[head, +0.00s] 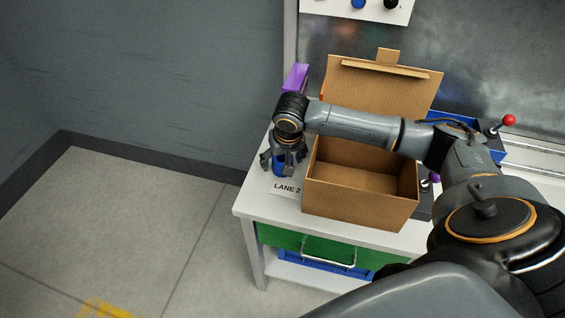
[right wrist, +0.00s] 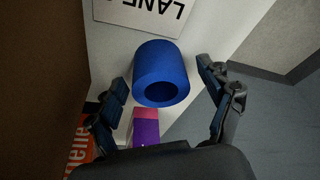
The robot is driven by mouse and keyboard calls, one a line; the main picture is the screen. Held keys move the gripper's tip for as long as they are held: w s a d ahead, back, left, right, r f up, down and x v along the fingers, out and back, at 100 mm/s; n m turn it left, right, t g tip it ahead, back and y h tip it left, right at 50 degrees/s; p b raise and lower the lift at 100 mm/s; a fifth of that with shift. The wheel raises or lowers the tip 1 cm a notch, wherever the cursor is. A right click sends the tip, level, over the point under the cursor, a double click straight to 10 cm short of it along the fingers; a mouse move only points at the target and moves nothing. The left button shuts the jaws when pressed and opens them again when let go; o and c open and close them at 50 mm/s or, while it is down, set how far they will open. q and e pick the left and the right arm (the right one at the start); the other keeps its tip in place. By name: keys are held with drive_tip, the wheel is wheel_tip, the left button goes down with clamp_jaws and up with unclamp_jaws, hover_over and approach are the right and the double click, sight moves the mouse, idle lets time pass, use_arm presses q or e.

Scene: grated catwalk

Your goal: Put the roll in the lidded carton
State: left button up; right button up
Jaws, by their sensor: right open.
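The blue roll (head: 280,171) stands on the white table to the left of the carton. In the right wrist view the roll (right wrist: 160,72) shows its round hollow end. The brown lidded carton (head: 352,205) is open, its lid (head: 385,88) raised at the back; the visible inside looks empty. My right gripper (head: 283,160) points down over the roll. Its open fingers are on either side of the roll, with gaps visible in the right wrist view (right wrist: 163,78). My right forearm crosses above the carton and hides part of it. My left gripper is out of view.
A "LANE 2" card (head: 286,189) lies in front of the roll. A purple box (head: 296,78) and an orange item (right wrist: 78,142) are behind it. A blue tray (head: 455,119) and a red-knobbed lever (head: 508,120) are right of the carton. The table's left edge is close to the roll.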

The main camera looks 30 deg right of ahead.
drive_tip(key=shift+f, duration=0.15)
drive_tip(key=c, duration=1.3)
drive_tip(key=shift+r, duration=0.2)
drive_tip(key=shift+c, duration=0.4)
